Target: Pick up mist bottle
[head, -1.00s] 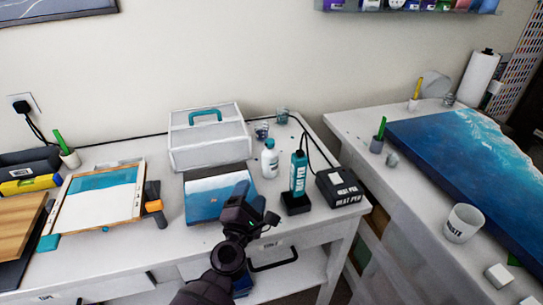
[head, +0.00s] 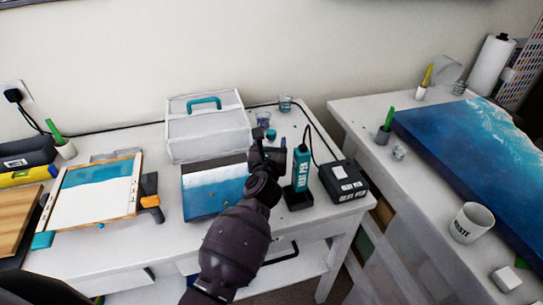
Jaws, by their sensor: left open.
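The mist bottle (head: 271,134) is a small white bottle with a teal cap, upright on the white table in the head view. Only its cap shows clearly above my gripper; its body is mostly hidden. My left gripper (head: 268,151) is open and in front of the bottle, its fingers pointing toward it. I cannot tell whether the fingers are around the bottle or touching it. My right gripper is not in view.
A teal heat pen (head: 301,168) in its stand is close to the right, with a black heat pen box (head: 343,181) beyond. A white case (head: 208,136) and a blue-and-white panel (head: 208,200) are at left. Small glass cups (head: 285,103) stand behind.

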